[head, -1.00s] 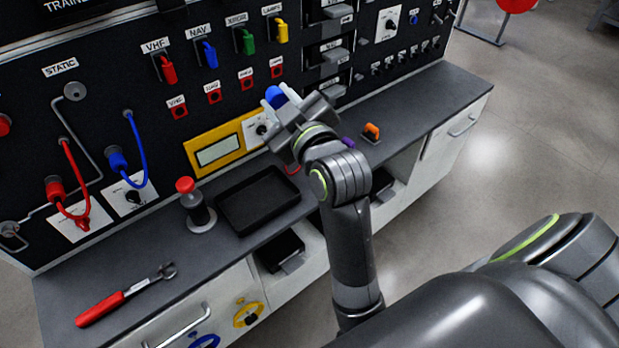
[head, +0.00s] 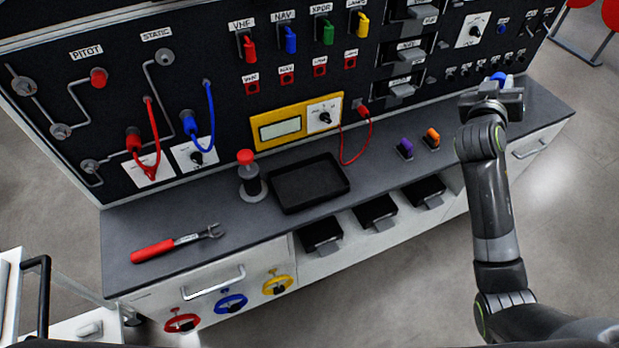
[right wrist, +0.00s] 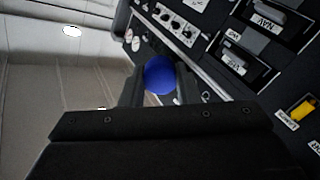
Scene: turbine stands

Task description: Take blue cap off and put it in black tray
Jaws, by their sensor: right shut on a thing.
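The blue cap (head: 498,77) is held in my right gripper (head: 497,84), off to the right over the far right end of the bench. In the right wrist view the round blue cap (right wrist: 159,75) sits between the two dark fingers of the gripper (right wrist: 160,88), which are shut on it. The black tray (head: 310,183) lies on the bench near its middle, well to the left of the gripper, and looks empty. The STATIC port (head: 164,57) is bare. My left gripper is not in view.
A red-topped post (head: 248,175) stands left of the tray. A red-handled wrench (head: 170,243) lies further left. A purple plug (head: 405,148) and an orange plug (head: 432,138) sit between tray and gripper. A red cable (head: 345,150) hangs behind the tray's right side.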

